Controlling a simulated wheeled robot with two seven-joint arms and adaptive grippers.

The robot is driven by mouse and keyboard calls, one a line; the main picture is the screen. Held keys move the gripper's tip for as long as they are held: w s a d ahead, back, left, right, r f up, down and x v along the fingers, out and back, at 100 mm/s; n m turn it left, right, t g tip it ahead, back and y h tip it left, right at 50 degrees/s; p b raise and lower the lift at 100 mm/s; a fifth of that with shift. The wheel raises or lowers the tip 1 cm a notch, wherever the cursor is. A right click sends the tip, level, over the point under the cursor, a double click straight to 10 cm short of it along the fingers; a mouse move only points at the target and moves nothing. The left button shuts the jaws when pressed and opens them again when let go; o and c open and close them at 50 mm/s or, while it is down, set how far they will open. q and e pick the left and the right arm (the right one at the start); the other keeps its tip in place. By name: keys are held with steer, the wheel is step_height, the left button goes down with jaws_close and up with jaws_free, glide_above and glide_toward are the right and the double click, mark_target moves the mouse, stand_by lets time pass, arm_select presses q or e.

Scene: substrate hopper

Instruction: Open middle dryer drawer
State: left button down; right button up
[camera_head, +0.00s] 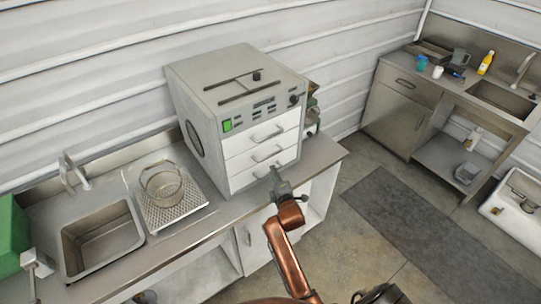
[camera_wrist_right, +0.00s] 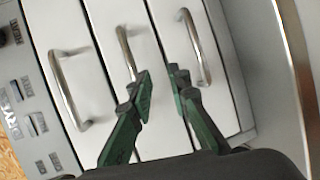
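The dryer (camera_head: 238,110) is a grey box on the counter with three white front drawers, all looking shut. The middle drawer's handle (camera_head: 267,153) is a metal bar; it also shows in the right wrist view (camera_wrist_right: 125,50), between the top drawer's handle (camera_wrist_right: 68,90) and the bottom drawer's handle (camera_wrist_right: 196,45). My right gripper (camera_head: 276,176) is in front of the lower drawers. In the wrist view its green fingers (camera_wrist_right: 161,76) are apart and empty, the left fingertip close beside the middle handle's lower end. Contact cannot be told. My left gripper is not in view.
A second counter (camera_head: 405,85) with bottle and cups stands at the back right. The floor mat (camera_head: 430,235) is clear.

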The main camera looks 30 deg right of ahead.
mark_target(270, 156)
steer(key=shift+n+t, duration=0.3)
steer(key=shift+t, duration=0.1)
steer(key=shift+w+d+r, duration=0.4)
steer(key=shift+w+d, duration=0.1)
steer(key=shift+w, duration=0.8)
steer(key=shift+w+d+r, duration=0.35)
steer(key=shift+w+d, duration=0.1)
steer(key=shift+w, duration=0.8)
steer(key=shift+w+d+r, duration=0.4)
steer(key=shift+w+d, duration=0.1)
steer(key=shift+w, duration=0.8)
steer(key=shift+c, duration=0.4)
jaws_close()
